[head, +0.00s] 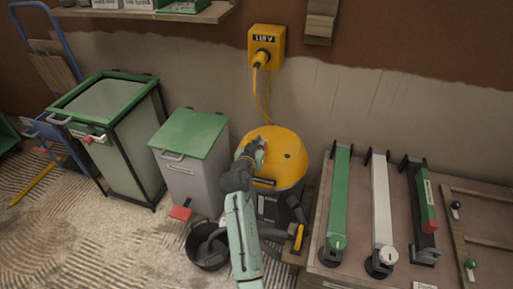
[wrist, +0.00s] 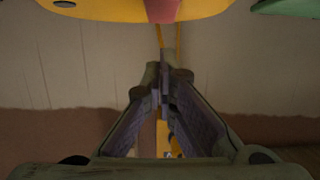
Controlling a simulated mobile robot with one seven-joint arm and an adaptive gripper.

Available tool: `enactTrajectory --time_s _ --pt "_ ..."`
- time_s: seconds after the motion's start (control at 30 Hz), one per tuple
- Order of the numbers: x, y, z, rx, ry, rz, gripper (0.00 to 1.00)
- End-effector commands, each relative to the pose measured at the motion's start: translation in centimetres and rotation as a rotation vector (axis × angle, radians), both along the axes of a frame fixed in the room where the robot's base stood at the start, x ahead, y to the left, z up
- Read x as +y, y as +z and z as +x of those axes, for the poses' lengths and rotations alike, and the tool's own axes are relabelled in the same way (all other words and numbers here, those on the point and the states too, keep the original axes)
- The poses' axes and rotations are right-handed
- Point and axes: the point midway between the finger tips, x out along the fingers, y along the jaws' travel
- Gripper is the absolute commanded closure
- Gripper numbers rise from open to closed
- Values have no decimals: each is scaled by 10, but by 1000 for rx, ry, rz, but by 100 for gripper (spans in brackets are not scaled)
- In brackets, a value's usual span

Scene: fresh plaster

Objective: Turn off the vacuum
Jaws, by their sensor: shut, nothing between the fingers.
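The vacuum (head: 289,143) has a yellow domed lid and a dark drum, and stands against the wall. My gripper (head: 258,147) is over the left part of its lid; I cannot tell whether it touches. A small pinkish-red part (head: 264,143) shows beside my fingertips on the lid. In the wrist view my gripper (wrist: 164,72) is shut and empty. That view shows the yellow lid edge (wrist: 110,10) and the red part (wrist: 162,9), likely a switch, at the top, apart from the fingertips. The switch's position cannot be told.
A yellow cord (head: 258,90) runs from the vacuum to a yellow wall box (head: 266,45). A green-lidded grey bin (head: 190,165) stands left, a black bucket (head: 207,248) in front. A bench (head: 322,205) with green, white and dark levers stands close on the right.

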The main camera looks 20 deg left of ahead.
Motion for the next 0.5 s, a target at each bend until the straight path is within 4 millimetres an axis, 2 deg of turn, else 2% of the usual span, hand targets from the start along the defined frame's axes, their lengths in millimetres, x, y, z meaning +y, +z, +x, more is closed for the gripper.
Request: enactTrajectory --time_s 0.03,0.07,0.3,0.5 --pt "-1 9 -3 0 0 0 100" --pt "-1 3 -14 1 1 -1 100" --pt "-1 9 -67 0 1 0 100" --pt "-1 13 -92 0 0 -1 100"
